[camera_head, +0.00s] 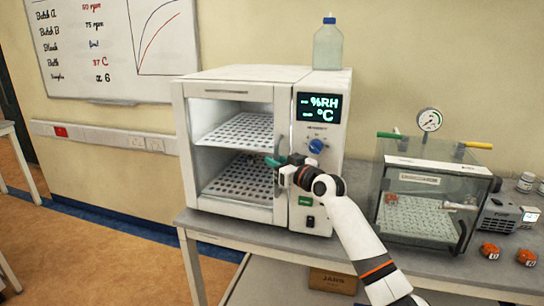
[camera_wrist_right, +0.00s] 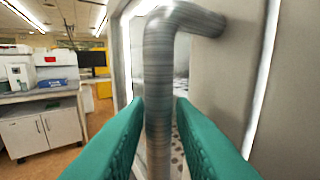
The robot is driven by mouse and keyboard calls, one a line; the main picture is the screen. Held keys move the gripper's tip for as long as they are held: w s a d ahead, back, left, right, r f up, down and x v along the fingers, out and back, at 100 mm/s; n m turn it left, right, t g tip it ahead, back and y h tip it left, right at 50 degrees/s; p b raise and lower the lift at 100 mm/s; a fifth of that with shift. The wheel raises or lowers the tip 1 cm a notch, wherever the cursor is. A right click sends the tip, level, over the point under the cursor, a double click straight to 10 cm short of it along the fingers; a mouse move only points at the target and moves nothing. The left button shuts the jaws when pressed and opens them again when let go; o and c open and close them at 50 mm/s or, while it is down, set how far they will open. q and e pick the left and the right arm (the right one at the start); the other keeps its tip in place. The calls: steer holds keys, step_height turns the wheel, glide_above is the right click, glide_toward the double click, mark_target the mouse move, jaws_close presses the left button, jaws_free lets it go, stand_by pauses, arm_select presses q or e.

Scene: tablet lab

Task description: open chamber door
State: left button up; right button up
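The chamber (camera_head: 240,72) is a white cabinet on the bench, with a glazed door (camera_head: 232,95) and perforated shelves showing inside. I cannot tell for sure whether the door is slightly ajar. My right gripper (camera_head: 276,163) is at the door's right edge. In the right wrist view its green fingers (camera_wrist_right: 159,110) lie on both sides of the grey metal door handle (camera_wrist_right: 158,75) and appear shut on it. My left gripper is not in view.
A clear bottle (camera_head: 328,46) stands on top of the chamber. To the right on the bench (camera_head: 350,215) are a transparent box with a gauge (camera_head: 420,190) and small orange-red items (camera_head: 489,250). The floor to the left of the bench is open.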

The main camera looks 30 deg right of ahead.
steer(key=shift+w+a, duration=0.15)
steer(key=shift+w, duration=0.8)
jaws_close()
